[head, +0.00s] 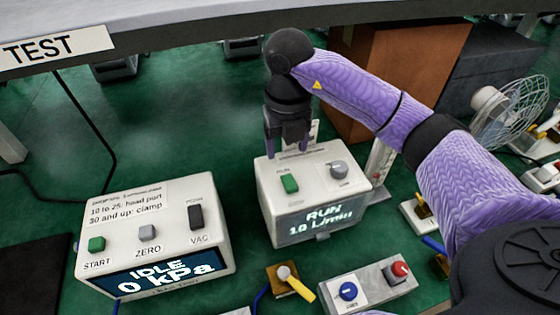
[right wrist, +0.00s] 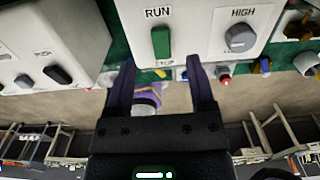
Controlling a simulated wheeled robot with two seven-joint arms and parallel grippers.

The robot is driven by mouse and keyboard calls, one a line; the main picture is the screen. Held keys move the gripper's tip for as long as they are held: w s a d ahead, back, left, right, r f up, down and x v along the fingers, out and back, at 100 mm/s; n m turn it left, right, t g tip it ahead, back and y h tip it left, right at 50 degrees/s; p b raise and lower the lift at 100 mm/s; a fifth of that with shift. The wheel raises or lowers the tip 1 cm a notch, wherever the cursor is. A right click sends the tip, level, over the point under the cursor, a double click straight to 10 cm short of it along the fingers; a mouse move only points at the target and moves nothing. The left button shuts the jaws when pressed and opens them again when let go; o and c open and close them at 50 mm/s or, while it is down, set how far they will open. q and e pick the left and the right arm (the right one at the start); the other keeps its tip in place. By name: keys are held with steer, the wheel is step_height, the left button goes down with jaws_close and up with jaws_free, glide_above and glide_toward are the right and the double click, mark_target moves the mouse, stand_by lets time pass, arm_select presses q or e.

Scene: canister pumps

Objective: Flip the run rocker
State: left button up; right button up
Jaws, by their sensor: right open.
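The run rocker is a green switch (head: 289,184) on the sloping top of a white pump box (head: 325,172), left of a grey knob (head: 338,170). The box's display (head: 320,218) reads RUN and 10 L/min. In the right wrist view the rocker (right wrist: 161,41) shows under the label RUN, with the HIGH knob (right wrist: 241,37) to its right. My right gripper (head: 287,147) is open and empty, pointing down near the box's back edge, behind the rocker. It appears apart from the rocker; its two fingers (right wrist: 160,66) also show in the wrist view. My left gripper is not in view.
A second white box (head: 155,228) with a START button and an IDLE 0 kPa display stands at left. A yellow-handled valve (head: 290,280) and a box with blue and red knobs (head: 370,290) sit in front. A fan (head: 508,115) stands at right.

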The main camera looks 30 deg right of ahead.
mark_target(286, 174)
step_height(286, 174, down, 7)
steer(key=shift+r+b, duration=0.1)
steer(key=shift+b, duration=0.5)
